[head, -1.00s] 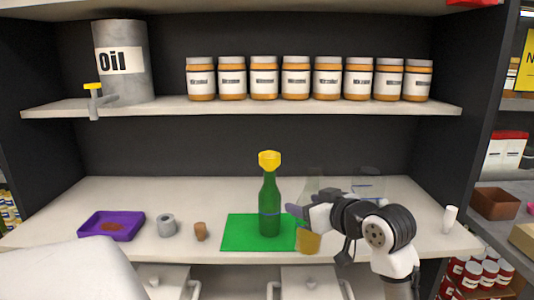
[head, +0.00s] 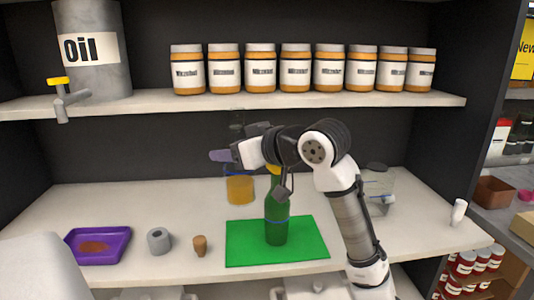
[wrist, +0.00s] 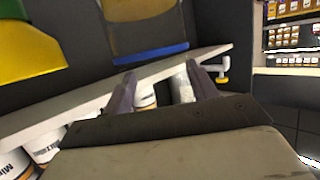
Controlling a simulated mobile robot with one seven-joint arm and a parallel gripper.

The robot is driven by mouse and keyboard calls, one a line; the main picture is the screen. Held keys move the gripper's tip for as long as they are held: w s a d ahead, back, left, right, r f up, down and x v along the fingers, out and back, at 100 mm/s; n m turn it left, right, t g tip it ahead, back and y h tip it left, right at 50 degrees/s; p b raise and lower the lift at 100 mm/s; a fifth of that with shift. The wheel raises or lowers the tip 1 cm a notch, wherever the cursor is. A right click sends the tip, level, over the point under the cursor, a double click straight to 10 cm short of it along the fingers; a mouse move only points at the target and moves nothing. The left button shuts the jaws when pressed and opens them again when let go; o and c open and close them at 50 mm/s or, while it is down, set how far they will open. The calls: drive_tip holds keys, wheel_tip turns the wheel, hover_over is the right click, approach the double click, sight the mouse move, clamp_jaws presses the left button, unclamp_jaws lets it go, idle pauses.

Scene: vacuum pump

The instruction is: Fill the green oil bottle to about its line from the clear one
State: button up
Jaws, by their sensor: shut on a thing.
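The green oil bottle (head: 277,205) stands upright on a green mat (head: 310,245), with a blue line around it. A yellow funnel (head: 274,169) sits in its mouth, mostly hidden by my arm. My gripper (head: 225,156) is shut on the clear bottle, which holds amber oil (head: 240,191) below a blue band. The clear bottle looks roughly upright and raised, left of and apparently behind the green one. In the wrist view my gripper's fingers (wrist: 160,74) flank its clear neck, the amber oil (wrist: 145,25) shows above them, and the yellow funnel (wrist: 30,40) is at the left.
A shelf (head: 300,100) with several jars and a grey oil drum (head: 90,75) hangs close above. A purple tray (head: 125,245), a grey ring (head: 158,240) and a cork (head: 200,245) lie left. Another clear vessel (head: 378,185) stands right.

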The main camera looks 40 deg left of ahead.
drive_tip(key=shift+s+a+r, duration=0.2)
drive_tip(key=shift+a+r, duration=0.15)
drive_tip(key=shift+a, duration=0.15)
drive_tip(key=shift+d+r+g, duration=0.1)
drive_tip(key=shift+d+g, duration=0.1)
drive_tip(key=shift+g, duration=0.1)
drive_tip(key=shift+w+r+m, duration=0.15)
drive_tip(key=shift+m, duration=0.55)
drive_tip(key=shift+w+m+g+y, duration=0.2)
drive_tip(key=shift+m+g+y, duration=0.25)
drive_tip(key=shift+m, duration=0.25)
drive_tip(key=shift+w+d+f+m+g+y+b, duration=0.1)
drive_tip(key=shift+w+f+m+g+y+b, duration=0.15)
drive_tip(key=shift+m+b, duration=0.35)
drive_tip(key=shift+w+d+f+m+g+y+b, duration=0.15)
drive_tip(key=shift+w+m+g+y+b, duration=0.15)
drive_tip(key=shift+m, duration=0.4)
drive_tip(key=shift+s+a+f+m+y+b, duration=0.1)
drive_tip(key=shift+s+m+y+b, duration=0.2)
drive_tip(key=shift+m, duration=0.4)
drive_tip(key=shift+s+a+m+y+b, duration=0.1)
drive_tip(key=shift+m+y+b, duration=0.3)
drive_tip(key=shift+m, duration=0.3)
